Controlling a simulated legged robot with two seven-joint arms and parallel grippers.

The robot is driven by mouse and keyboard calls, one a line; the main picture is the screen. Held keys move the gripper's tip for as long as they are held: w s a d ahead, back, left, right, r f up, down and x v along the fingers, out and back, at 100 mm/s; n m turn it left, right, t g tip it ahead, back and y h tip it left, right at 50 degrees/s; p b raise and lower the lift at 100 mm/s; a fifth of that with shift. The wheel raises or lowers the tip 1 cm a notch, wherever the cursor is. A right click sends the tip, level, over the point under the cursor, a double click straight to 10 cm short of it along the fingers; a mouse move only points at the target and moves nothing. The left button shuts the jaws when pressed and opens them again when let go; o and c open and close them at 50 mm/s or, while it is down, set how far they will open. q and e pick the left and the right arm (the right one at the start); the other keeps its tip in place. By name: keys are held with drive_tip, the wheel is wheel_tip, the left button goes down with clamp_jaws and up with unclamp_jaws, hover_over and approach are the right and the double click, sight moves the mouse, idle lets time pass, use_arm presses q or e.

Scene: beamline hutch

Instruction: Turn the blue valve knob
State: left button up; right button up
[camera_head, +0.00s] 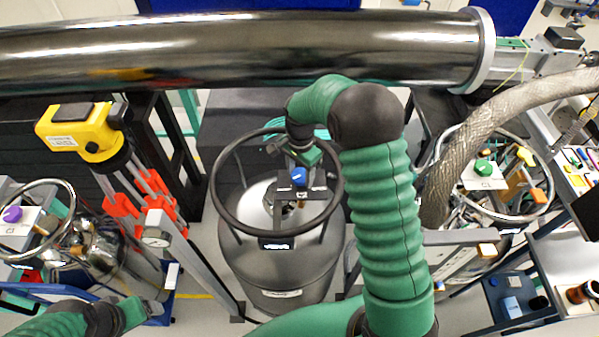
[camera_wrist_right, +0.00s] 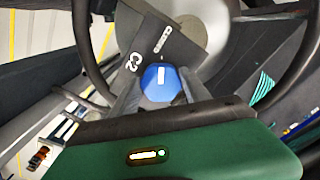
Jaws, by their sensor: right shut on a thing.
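The blue valve knob (camera_head: 298,176) sits on a plate above the grey tank (camera_head: 275,262), inside its dark ring handle. In the right wrist view the knob (camera_wrist_right: 152,93) bears a white bar mark, next to a plate labelled C2 (camera_wrist_right: 160,45). My right gripper (camera_head: 299,170) reaches down over the tank and is shut on the knob. In the right wrist view its grey fingers (camera_wrist_right: 160,85) lie on either side of the knob. My left arm's end (camera_head: 140,312) shows at the lower left; its fingers are not clear.
A thick dark pipe (camera_head: 240,50) crosses behind the tank. A purple knob (camera_head: 12,214) is at the left, a green knob (camera_head: 483,167) at the right. A yellow device (camera_head: 80,132) stands at the left; a braided hose (camera_head: 475,130) curves down at the right.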

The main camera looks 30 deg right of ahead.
drive_tip(key=shift+w+d+r+n, duration=0.15)
drive_tip(key=shift+d+n, duration=0.15)
drive_tip(key=n+b, duration=0.1)
drive_tip(key=n, duration=0.9)
drive_tip(key=shift+r+n, duration=0.1)
drive_tip(key=shift+n, duration=0.3)
drive_tip(key=n, duration=0.6)
use_arm(q)
drive_tip(key=shift+s+d+p, duration=0.1)
drive_tip(key=shift+d+p, duration=0.2)
drive_tip(key=shift+d, duration=0.05)
use_arm(e)
drive_tip(key=n, duration=0.6)
